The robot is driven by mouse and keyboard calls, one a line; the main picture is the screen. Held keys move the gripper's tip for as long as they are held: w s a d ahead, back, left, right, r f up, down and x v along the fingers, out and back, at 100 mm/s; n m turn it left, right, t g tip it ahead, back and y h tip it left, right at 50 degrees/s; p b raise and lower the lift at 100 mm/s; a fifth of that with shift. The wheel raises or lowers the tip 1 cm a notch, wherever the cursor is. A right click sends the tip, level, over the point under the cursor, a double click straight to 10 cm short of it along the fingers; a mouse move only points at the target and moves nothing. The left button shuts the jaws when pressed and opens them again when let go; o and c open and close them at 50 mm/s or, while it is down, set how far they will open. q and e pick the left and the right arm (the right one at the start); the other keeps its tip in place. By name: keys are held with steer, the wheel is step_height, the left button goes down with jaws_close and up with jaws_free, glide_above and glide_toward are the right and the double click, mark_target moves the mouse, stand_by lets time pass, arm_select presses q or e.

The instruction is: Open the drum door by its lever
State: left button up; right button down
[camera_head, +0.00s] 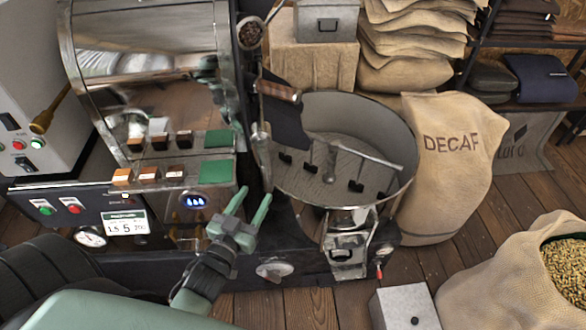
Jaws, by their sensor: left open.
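The roaster's shiny metal drum housing (145,80) fills the upper left. A lever with a brown wooden grip (279,91) sticks out at the right end of the roaster, above the round cooling tray (398,130). A dark plate (290,122) below the grip looks like the drum door or its chute; I cannot tell how far it stands open. My left gripper (255,195) is open and empty, its two green fingers pointing up in front of the roaster. It is below the lever and apart from it. My right gripper is not in view.
A control panel (90,202) is at the left. Sacks stand at the right: a DECAF sack (440,185) and an open bean sack (500,282). A metal box (405,305) sits on the floor at the bottom. Some wooden floor is clear in front of the roaster.

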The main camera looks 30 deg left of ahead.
mark_target(264, 178)
arm_select(q)
steer(key=shift+w+d+r, duration=0.1)
steer(key=shift+w+r, duration=0.35)
steer(key=shift+r, duration=0.35)
steer(key=w, duration=0.2)
steer(key=w+p, duration=0.1)
steer(key=w, duration=0.4)
steer(key=shift+a+f, duration=0.1)
steer(key=shift+a, duration=0.2)
steer(key=shift+c, duration=0.2)
jaws_close()
